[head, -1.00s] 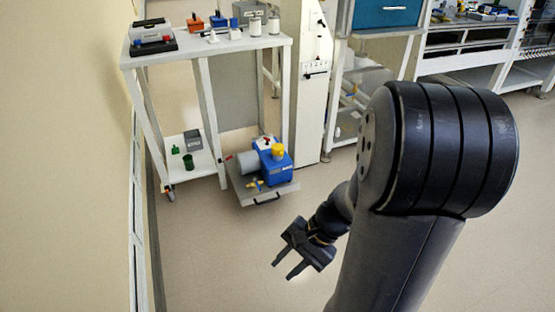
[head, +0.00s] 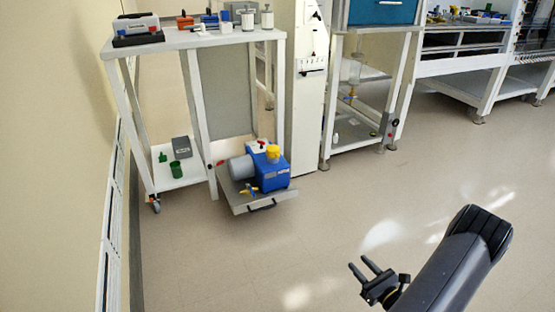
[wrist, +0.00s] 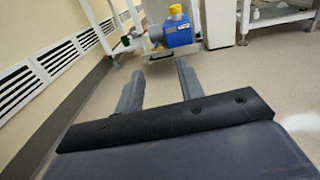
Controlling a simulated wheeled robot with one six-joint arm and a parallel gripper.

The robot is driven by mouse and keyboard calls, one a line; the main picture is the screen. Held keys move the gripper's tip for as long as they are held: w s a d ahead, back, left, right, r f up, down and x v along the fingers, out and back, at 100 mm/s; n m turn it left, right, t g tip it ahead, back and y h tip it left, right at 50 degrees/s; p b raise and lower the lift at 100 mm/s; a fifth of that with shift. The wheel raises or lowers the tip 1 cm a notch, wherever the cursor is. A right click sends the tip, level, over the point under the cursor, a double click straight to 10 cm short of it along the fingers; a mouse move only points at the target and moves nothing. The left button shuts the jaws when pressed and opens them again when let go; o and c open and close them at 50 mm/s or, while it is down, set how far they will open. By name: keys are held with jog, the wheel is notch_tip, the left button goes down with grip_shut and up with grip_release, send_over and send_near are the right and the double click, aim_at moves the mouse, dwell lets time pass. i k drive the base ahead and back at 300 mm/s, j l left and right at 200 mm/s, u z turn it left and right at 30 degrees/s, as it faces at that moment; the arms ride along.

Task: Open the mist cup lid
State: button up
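I cannot pick out the mist cup lid for certain. A blue pump (head: 268,174) with a grey motor cylinder sits on a low grey tray (head: 238,205) at the foot of the white cart. A yellow cap (head: 273,152) stands on top of the pump and also shows in the wrist view (wrist: 175,10). My gripper (head: 363,267) is open and empty at the lower right, above bare floor and well apart from the pump. In the wrist view its two fingers (wrist: 158,76) are spread, with the pump (wrist: 178,33) beyond them.
A white cart (head: 195,40) holds several small items on top. A green cup (head: 181,169) and a grey box (head: 182,147) sit on its lower shelf. A white column (head: 308,100) stands right of the pump. A wall with vents (head: 112,215) is on the left. The floor between is clear.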

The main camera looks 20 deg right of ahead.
aim_at(272, 151)
jog(key=i+j, duration=0.1)
jog(key=i, duration=0.85)
jog(key=i+j, duration=0.1)
jog(key=i, duration=0.8)
jog(key=l+z, duration=0.05)
